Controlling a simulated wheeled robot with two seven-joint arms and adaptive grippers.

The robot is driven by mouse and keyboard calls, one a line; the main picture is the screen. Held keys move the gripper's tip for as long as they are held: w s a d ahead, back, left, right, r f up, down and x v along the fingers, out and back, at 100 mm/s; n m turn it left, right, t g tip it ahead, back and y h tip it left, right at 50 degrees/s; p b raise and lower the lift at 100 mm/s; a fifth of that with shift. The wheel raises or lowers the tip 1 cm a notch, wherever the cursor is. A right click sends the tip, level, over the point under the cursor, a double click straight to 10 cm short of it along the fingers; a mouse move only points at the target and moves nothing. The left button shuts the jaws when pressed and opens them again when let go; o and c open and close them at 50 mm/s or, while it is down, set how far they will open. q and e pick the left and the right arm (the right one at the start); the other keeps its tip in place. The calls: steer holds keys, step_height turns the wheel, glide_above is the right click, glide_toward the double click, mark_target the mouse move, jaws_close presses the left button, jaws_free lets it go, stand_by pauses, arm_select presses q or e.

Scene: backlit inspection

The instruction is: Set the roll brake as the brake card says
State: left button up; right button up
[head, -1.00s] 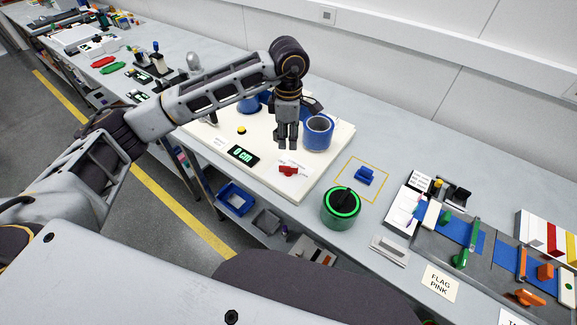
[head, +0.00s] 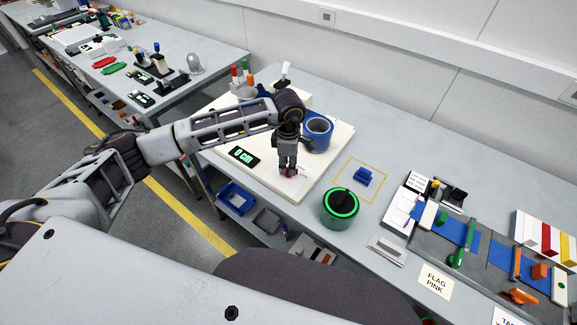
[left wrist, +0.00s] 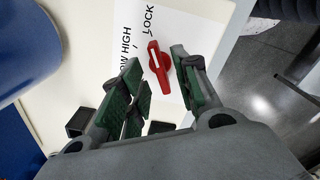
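The roll brake's red knob (head: 291,172) is on the cream board (head: 322,172), largely hidden by my left gripper (head: 287,167) in the head view. In the left wrist view the red knob (left wrist: 159,68) has a white stripe. Its upper end points near the LOCK mark, with HIGH to the left. My left gripper (left wrist: 160,78) is open, its green-padded fingers on either side of the knob; I cannot tell if they touch it. The blue roll (head: 318,132) stands behind the gripper. I cannot make out a brake card. My right gripper is not in view.
A display (head: 244,156) reads 0 cm beside the gripper. A fixture with coloured levers (head: 460,235) is further right.

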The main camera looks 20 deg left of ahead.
arm_select(q)
steer(key=shift+f, duration=1.05)
jaws_close()
